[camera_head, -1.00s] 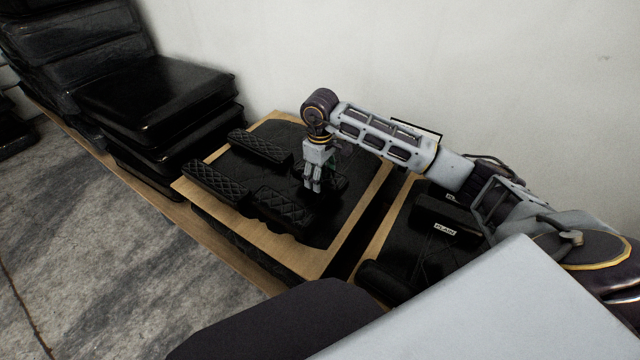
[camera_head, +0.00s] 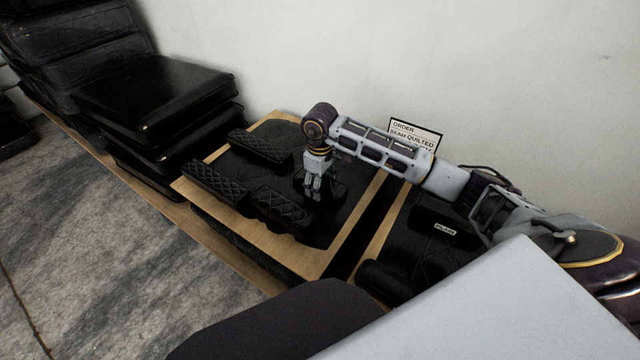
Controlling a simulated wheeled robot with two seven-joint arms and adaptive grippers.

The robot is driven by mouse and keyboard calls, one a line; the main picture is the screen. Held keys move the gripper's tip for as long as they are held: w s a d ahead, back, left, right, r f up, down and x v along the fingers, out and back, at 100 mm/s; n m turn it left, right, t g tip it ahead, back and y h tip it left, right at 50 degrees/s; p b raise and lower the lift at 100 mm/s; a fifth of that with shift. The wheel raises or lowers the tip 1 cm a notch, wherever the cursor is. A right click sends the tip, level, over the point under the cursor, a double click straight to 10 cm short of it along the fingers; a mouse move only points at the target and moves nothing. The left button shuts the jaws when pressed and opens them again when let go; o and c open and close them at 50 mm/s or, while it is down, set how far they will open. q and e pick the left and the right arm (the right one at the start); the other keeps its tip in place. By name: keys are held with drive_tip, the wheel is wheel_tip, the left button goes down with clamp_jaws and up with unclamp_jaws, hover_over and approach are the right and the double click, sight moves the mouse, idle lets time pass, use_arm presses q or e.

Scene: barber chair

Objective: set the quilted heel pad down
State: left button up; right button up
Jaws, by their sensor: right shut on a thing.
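My right gripper (camera_head: 313,194) points down over the black padded board at the middle and is shut on a dark pad (camera_head: 334,180), partly hidden behind its fingers. The held pad's surface pattern is too dark to tell, and I cannot tell whether it touches the board. A quilted black pad (camera_head: 278,205) lies just left of the fingers. Two more quilted pads lie on the board, one at the left edge (camera_head: 216,182) and one at the back (camera_head: 259,147). My left gripper is not in view.
The board has a tan wooden rim (camera_head: 362,212). A second black tray to the right holds a pad with a "PLAIN" label (camera_head: 445,229). A sign (camera_head: 415,135) reading "ORDER SEAM QUILTED" stands by the wall. Black cushions (camera_head: 155,100) are stacked at the left.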

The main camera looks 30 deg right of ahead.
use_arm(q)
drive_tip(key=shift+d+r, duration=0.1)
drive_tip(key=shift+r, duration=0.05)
use_arm(e)
drive_tip(key=shift+f, duration=0.1)
drive_tip(key=o, duration=1.1)
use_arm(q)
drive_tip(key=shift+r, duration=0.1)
use_arm(e)
drive_tip(key=shift+o, duration=0.2)
drive_tip(key=shift+r, duration=0.2)
wheel_tip(320, 180, up, 10)
drive_tip(key=shift+r+p, duration=0.1)
drive_tip(key=shift+p, duration=0.2)
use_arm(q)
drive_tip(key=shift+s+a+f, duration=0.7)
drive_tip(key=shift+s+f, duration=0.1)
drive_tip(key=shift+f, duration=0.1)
use_arm(e)
drive_tip(key=shift+r, duration=0.85)
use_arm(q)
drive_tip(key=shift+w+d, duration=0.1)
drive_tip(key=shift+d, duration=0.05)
